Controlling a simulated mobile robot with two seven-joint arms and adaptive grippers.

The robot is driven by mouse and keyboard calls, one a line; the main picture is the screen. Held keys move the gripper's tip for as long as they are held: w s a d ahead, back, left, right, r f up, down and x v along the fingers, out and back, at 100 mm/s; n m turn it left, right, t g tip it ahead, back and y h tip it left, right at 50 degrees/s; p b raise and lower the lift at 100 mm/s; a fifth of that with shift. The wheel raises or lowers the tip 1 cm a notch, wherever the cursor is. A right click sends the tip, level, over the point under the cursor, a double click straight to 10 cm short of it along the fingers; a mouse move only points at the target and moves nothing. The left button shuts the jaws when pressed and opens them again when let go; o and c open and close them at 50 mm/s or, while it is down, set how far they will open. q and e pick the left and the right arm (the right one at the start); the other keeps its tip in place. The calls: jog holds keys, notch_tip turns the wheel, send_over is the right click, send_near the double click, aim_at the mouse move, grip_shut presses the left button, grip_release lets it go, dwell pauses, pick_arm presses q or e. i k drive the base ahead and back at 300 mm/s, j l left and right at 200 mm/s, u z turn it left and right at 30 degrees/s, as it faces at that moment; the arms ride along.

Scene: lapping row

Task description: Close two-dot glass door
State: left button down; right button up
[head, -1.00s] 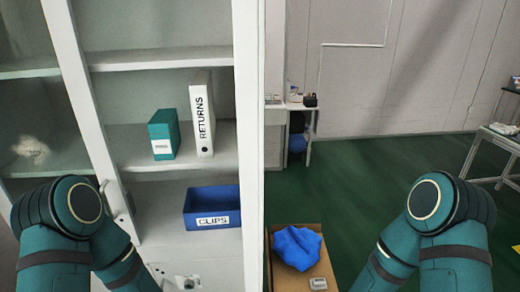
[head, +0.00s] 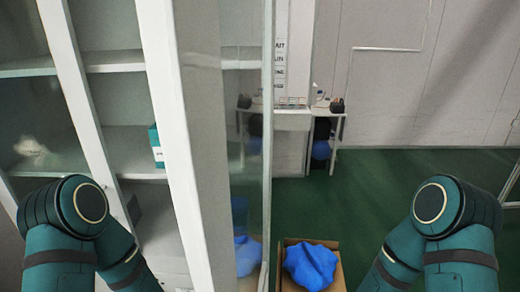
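A tall white cabinet with shelves fills the left of the head view. Further right, behind a broad white upright (head: 176,150), is a tall glassy pane (head: 245,185), seen at a steep angle. It shows blue shapes and a table, through it or mirrored. I see no two-dot mark on either, so I cannot tell which is the named door. Both my teal arms show in the lower corners; both grippers are out of view.
A teal binder (head: 156,147) stands on a cabinet shelf, partly hidden by the upright. A cardboard box (head: 338,278) holding a blue bundle (head: 311,266) is on the right of the pane. A small white table (head: 339,113) stands by the back wall. Green floor (head: 385,185) is open at right.

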aim_at(180, 39)
jog(key=k+l, duration=0.65)
jog(key=k, duration=0.2)
jog(key=l+u, duration=0.05)
